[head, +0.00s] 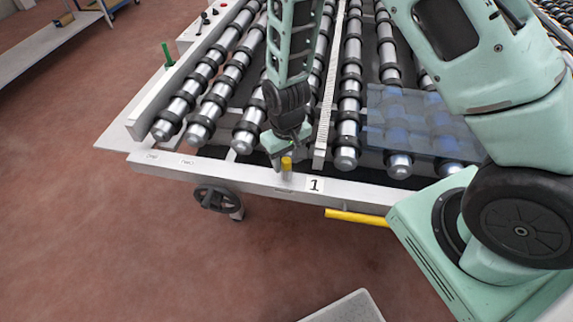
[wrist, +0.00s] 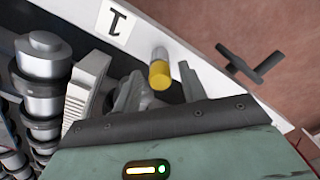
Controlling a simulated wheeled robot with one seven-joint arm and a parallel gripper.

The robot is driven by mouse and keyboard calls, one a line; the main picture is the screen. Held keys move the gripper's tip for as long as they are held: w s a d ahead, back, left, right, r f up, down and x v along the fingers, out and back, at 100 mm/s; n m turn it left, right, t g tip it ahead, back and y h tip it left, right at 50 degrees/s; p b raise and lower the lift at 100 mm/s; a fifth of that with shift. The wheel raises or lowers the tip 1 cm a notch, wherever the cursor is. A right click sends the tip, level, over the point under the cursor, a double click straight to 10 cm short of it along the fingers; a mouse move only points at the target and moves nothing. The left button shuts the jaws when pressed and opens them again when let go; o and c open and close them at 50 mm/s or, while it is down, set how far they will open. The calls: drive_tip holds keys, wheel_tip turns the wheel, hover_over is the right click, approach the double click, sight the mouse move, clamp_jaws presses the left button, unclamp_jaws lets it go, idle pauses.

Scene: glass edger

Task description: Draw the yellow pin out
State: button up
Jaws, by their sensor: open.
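The yellow pin (head: 286,163) stands upright in the white front rail (head: 240,177) of the roller table, just left of the label "1". In the wrist view the yellow pin (wrist: 160,73) shows a yellow cap on a pale metallic shank. My gripper (head: 281,153) is right at the pin, pointing down. In the wrist view the fingers of my gripper (wrist: 160,90) are open, one on each side of the pin, with visible gaps. The lower end of the pin is hidden in the rail.
The label "1" (head: 315,185) is on the rail. A ruler strip (head: 327,100) runs back between the rollers (head: 348,110). A bluish glass pane (head: 412,125) lies on the rollers at right. A black handwheel (head: 216,198) and a yellow bar (head: 357,217) project below the rail. A green pin (head: 167,55) stands at left.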

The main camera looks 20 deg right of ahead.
sight(286, 160)
clamp_jaws()
drive_tip(key=shift+r+p, duration=0.55)
drive_tip(key=shift+r, duration=0.1)
idle(0.6)
drive_tip(key=shift+r+p, duration=2.05)
drive_tip(key=shift+r, duration=0.65)
wheel_tip(286, 160, up, 4)
drive_tip(key=p, duration=0.3)
drive_tip(key=shift+f, duration=0.1)
